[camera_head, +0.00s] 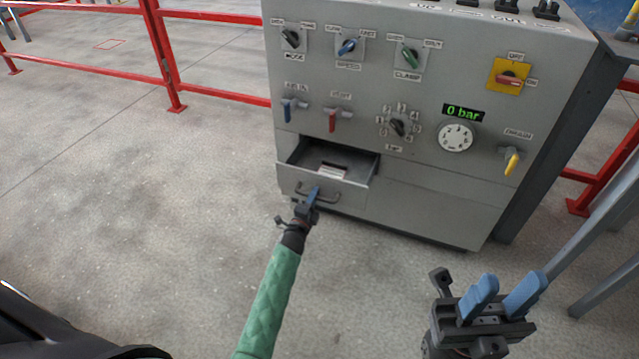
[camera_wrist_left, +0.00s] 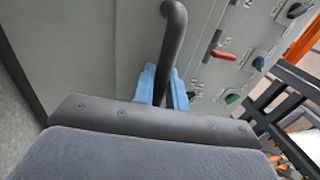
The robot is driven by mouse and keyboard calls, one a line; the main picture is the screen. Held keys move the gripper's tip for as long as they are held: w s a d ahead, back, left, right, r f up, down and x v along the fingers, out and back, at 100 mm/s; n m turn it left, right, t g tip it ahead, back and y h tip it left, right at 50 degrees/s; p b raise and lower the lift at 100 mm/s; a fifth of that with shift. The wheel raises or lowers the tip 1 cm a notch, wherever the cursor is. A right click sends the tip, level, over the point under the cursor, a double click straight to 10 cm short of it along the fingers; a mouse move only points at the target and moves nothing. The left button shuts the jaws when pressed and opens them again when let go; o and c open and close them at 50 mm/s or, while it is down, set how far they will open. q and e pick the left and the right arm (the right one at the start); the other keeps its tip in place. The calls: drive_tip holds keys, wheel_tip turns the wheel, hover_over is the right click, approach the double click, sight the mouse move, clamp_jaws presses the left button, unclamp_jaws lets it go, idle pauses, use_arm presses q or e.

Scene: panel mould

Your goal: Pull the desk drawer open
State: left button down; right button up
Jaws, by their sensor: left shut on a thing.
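The desk drawer (camera_head: 350,195) is in the lower left of the grey control desk (camera_head: 420,190) and stands partly open, its inside showing from above. A small light-coloured label or item (camera_head: 331,171) lies inside it. The drawer's dark bar handle (camera_head: 328,199) is on its front. My left gripper (camera_head: 315,193) is at this handle, and in the left wrist view its blue fingers (camera_wrist_left: 163,85) are shut around the dark handle bar (camera_wrist_left: 174,40). My right gripper (camera_head: 503,298) is at the lower right, its blue fingers apart and empty, away from the desk.
The desk face carries knobs, levers, a yellow switch plate (camera_head: 509,76) and a display (camera_head: 463,113) reading 0 bar. Red railings (camera_head: 160,50) stand behind at the left. Grey metal posts (camera_head: 600,235) stand at the right. The floor in front of the drawer is clear.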

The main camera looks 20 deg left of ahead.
use_arm(q)
drive_tip(key=shift+s, duration=0.85)
drive_tip(key=c, duration=1.5)
unclamp_jaws()
drive_tip(key=shift+s+a+f+p, duration=0.1)
drive_tip(key=shift+s+f+p, duration=0.15)
drive_tip(key=shift+s, duration=1)
drive_tip(key=shift+s+f+p, duration=0.1)
drive_tip(key=shift+s+f, duration=0.15)
drive_tip(key=shift+s, duration=1.05)
drive_tip(key=shift+s+a+f+p, duration=0.1)
drive_tip(key=shift+s+f+p, duration=0.15)
drive_tip(key=shift+s, duration=1)
